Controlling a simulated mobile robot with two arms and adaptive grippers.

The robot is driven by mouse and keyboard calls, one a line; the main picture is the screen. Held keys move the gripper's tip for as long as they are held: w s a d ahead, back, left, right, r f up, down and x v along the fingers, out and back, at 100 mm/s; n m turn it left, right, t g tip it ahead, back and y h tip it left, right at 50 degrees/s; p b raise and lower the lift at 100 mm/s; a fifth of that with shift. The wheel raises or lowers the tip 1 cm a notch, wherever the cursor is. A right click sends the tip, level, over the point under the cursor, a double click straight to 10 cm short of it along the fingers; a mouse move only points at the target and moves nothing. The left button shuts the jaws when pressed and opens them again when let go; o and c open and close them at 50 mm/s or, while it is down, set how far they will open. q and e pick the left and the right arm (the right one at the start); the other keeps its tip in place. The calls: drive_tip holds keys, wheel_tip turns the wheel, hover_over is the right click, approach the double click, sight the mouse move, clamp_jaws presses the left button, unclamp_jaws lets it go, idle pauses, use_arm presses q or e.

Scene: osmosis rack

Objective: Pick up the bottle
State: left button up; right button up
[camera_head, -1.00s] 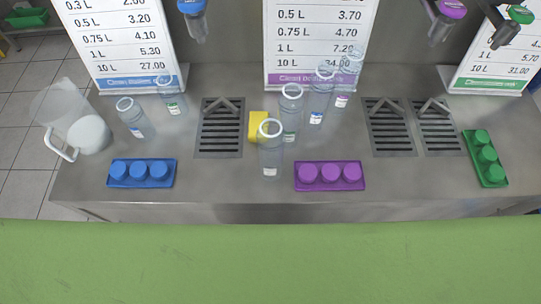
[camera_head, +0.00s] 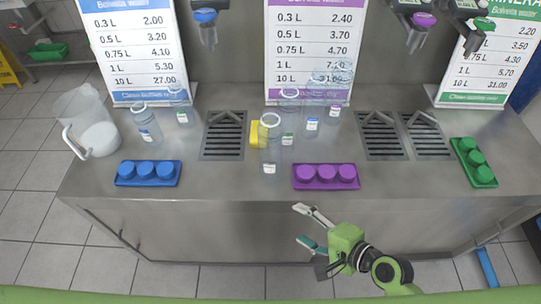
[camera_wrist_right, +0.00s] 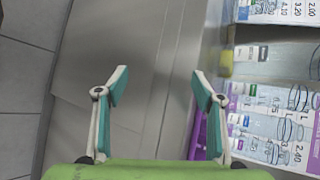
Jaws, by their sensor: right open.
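Several clear bottles stand upright on the steel counter. The nearest bottle (camera_head: 270,150) is at the middle of the counter, left of the purple cap tray, with a white label near its base. Other bottles stand close behind it, one (camera_head: 289,115) just behind and one (camera_head: 312,117) further right. Two bottles (camera_head: 147,124) (camera_head: 180,104) stand at the left. My right gripper (camera_head: 301,225) is open and empty in front of the counter, below its top edge and apart from every bottle. Its open fingers also show in the right wrist view (camera_wrist_right: 157,88). My left gripper is not in view.
The counter (camera_head: 225,180) holds a blue cap tray (camera_head: 149,181), a purple cap tray (camera_head: 326,185) and a green cap tray (camera_head: 482,178). A yellow block (camera_head: 254,134) sits behind the nearest bottle. A clear pitcher (camera_head: 98,138) stands at the left end. Nozzles hang above.

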wheel_tip(320, 180, up, 8)
drive_tip(key=w+a+m+t+y, duration=0.1)
drive_tip(key=w+m+t+y, duration=0.15)
drive_tip(key=m, duration=0.35)
drive_tip(key=m+t+y, duration=0.1)
drive_tip(key=m+t, duration=0.2)
drive_tip(key=m, duration=0.6)
approach(279, 144)
drive_tip(key=p+x, duration=0.3)
drive_tip(key=x, duration=0.4)
drive_tip(key=shift+s+a+r, duration=0.1)
drive_tip(key=shift+a, duration=0.05)
drive_tip(key=p+x, duration=0.1)
drive_tip(key=x, duration=0.4)
drive_tip(key=shift+w+a, duration=0.15)
drive_tip(key=shift+w, duration=0.25)
drive_tip(key=c, duration=1)
